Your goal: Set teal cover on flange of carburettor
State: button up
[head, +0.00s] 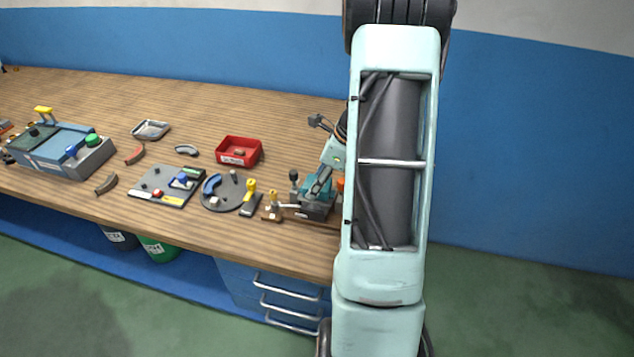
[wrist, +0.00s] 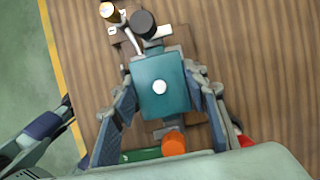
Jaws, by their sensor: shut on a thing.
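The teal cover (wrist: 172,103), a flat square plate with a white round knob in its middle, is between the fingers of my gripper (wrist: 162,80) in the wrist view. My gripper is shut on it from both sides. In the head view my gripper (head: 320,186) points down over the dark grey carburettor (head: 313,212), which stands on a brown wooden base. The cover hides most of the carburettor and its flange from above. I cannot tell whether the cover rests on the flange or is slightly above it.
A black knob (wrist: 143,23) stands beyond the cover and an orange cap (wrist: 173,143) on the near side. A round dark plate (head: 222,199), a grey board (head: 168,187), a red bin (head: 238,151) and a blue-grey box (head: 62,150) stand leftward. Bare bench lies behind.

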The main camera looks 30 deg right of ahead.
jog(key=shift+f, duration=0.15)
jog(key=o, duration=1.7)
jog(key=shift+c, duration=0.2)
jog(key=shift+r+p, duration=2.95)
jog(key=shift+r, duration=0.65)
jog(key=shift+f, duration=0.1)
